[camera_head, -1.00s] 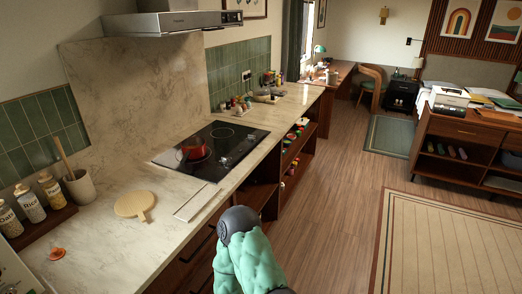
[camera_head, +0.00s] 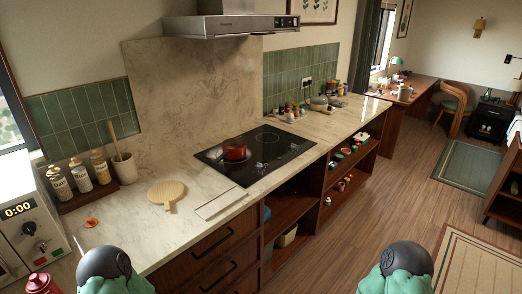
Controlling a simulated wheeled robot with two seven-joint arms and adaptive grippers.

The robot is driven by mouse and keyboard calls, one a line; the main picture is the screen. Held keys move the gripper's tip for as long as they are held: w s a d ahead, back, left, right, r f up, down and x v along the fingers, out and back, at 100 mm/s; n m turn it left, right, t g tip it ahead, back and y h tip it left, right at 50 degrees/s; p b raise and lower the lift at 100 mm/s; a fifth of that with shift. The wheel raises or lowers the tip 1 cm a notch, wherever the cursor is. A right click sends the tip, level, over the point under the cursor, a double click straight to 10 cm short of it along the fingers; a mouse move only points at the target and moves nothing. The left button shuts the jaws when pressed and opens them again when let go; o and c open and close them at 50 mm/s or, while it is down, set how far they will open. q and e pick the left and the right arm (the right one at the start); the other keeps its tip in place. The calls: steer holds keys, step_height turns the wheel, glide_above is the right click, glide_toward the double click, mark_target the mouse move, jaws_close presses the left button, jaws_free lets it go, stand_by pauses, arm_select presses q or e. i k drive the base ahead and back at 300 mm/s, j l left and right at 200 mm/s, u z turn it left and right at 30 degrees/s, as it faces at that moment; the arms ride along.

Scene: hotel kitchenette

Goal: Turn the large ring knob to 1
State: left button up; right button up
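A black glass cooktop (camera_head: 283,147) is set in the pale marble counter in the middle of the head view. A red pot (camera_head: 235,150) stands on its left part, and ring marks show on the glass. A pale flat panel (camera_head: 221,201) lies at the counter's front, just before the cooktop. I cannot make out a large ring knob or any number marks at this size. Rounded dark and green parts of my two arms show at the bottom edge, at left and right of centre. Neither gripper's fingers are in view.
A round wooden board (camera_head: 167,192) lies left of the panel. Bottles on a wooden tray (camera_head: 74,201) and a utensil crock (camera_head: 124,168) stand farther left. A white appliance (camera_head: 42,212) reads 0:00. A range hood (camera_head: 232,25) hangs above.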

mark_target(260, 165)
steer(key=u, duration=0.4)
steer(key=i+l+u, duration=0.15)
steer(key=l+u, duration=0.2)
steer(key=i+l+u, duration=0.15)
steer(key=l+u, duration=0.6)
steer(key=i+l+u, duration=0.1)
steer(key=l+u, duration=0.25)
